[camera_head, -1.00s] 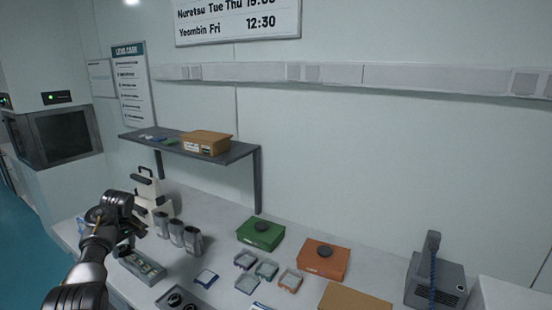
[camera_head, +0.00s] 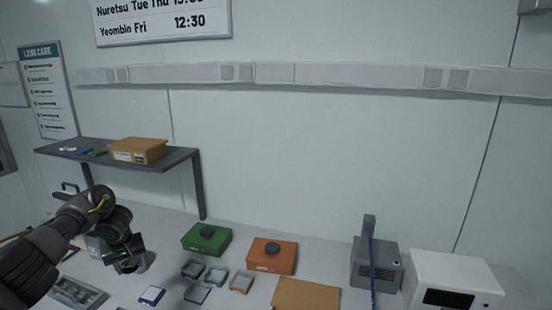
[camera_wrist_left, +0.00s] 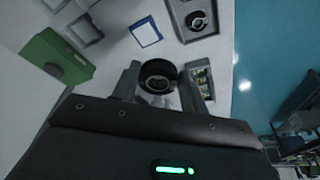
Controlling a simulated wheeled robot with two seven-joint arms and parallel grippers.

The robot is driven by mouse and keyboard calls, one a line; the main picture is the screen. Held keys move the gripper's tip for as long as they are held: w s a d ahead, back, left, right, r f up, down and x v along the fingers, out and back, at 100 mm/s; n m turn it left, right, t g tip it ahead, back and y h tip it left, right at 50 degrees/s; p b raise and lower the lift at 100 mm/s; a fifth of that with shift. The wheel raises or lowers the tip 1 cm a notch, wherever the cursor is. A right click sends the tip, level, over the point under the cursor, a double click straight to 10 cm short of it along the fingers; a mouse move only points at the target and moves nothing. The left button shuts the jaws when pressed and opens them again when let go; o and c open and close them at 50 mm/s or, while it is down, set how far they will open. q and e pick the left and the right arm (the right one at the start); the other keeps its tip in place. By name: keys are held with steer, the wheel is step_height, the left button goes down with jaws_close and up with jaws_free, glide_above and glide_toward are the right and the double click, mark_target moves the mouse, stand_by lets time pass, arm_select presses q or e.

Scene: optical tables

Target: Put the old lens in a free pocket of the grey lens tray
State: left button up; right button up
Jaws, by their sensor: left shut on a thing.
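My left gripper (camera_wrist_left: 160,88) is shut on a dark, black-rimmed round lens (camera_wrist_left: 158,76), held between its two fingers above the table. In the head view, the left gripper (camera_head: 132,264) is over the left part of the table, and the lens in it cannot be made out. The grey lens tray (camera_wrist_left: 217,28) lies beyond the gripper at the top of the wrist view, cut off by the edge. A dark round lens (camera_wrist_left: 197,20) sits in its visible part. Its other pockets are out of view. My right gripper is not in view.
A blue-rimmed white pad (camera_wrist_left: 146,32) lies beside the tray. A narrow tray with green pieces (camera_head: 77,293) is at the left. Green (camera_head: 206,240) and orange (camera_head: 272,256) boxes and several small frames stand further right. A shelf (camera_head: 190,156) overhangs the back left.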

arm_select(q)
steer(key=s+d+m, duration=0.2)
steer(key=s+d, duration=0.4)
steer(key=d, duration=0.4)
steer(key=d+r+m+h, duration=0.2)
steer(key=d+r+m, duration=0.5)
steer(key=d, duration=0.5)
steer(key=s+d+r+m+h, duration=0.1)
steer(key=s+d+r+m, duration=0.2)
steer(key=s+d+m, duration=0.35)
steer(key=s+a+f+m+h, duration=0.1)
steer(key=s+a, duration=0.1)
steer(key=s, duration=0.4)
steer(key=s+a+f+m, duration=0.2)
steer(key=s+a, duration=0.1)
steer(key=s, duration=0.3)
step_height(320, 180, down, 14)
steer(key=b, duration=1.4)
steer(key=shift+w+d+f+g, duration=0.15)
steer(key=shift+w+d+g, duration=0.05)
steer(key=shift+g, duration=0.2)
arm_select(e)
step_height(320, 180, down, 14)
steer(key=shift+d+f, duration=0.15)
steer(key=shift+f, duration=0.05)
